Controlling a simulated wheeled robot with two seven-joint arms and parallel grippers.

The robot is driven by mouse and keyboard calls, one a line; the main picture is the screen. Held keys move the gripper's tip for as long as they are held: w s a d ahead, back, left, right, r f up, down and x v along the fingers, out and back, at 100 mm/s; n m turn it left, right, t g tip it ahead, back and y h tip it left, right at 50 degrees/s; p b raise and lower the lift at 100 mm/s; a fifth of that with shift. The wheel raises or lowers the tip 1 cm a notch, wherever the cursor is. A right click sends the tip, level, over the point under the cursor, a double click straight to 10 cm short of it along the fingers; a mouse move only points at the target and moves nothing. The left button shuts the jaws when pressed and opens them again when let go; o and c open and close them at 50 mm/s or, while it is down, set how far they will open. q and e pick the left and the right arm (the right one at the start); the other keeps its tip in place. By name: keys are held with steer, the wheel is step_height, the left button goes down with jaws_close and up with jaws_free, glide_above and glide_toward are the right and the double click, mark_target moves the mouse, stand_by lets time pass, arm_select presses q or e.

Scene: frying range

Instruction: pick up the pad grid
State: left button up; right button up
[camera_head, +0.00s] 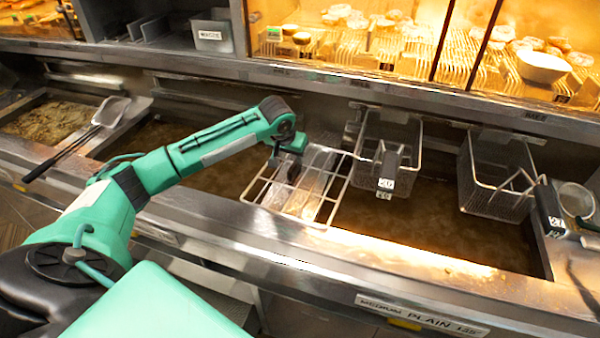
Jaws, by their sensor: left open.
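The pad grid (322,190) is a light metal wire rack. It lies across the middle of the fryer, partly over the oil and reaching the front edge. My left arm comes in from the left, and my left gripper (287,166) is open at the left part of the grid. Its fingers point down and look dark and small, and I cannot tell whether they touch the wires. The arm's end hides part of the grid's far left side. My right gripper is not in view.
Two wire fry baskets, one in the middle (388,143) and one at the right (494,174), hang right of the grid. A strainer with a long handle (112,110) lies at the left. Open oil (420,220) lies right of the grid. A steel front ledge (400,262) runs along the fryer.

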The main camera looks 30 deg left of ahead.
mark_target(294, 164)
arm_select(q)
steer(key=shift+w+f, duration=0.3)
steer(key=shift+f, duration=0.25)
steer(key=shift+w+f, duration=0.15)
steer(key=shift+f, duration=0.05)
steer(key=shift+w+a+f+p, duration=0.25)
steer(key=shift+f+p, duration=0.25)
steer(key=shift+p, duration=0.15)
steer(key=p+x, duration=0.1)
steer(key=x, duration=0.2)
steer(key=shift+a+f, duration=0.1)
steer(key=shift+f, duration=0.05)
steer(key=shift+w+f, duration=0.1)
steer(key=shift+f, duration=0.15)
jaws_close()
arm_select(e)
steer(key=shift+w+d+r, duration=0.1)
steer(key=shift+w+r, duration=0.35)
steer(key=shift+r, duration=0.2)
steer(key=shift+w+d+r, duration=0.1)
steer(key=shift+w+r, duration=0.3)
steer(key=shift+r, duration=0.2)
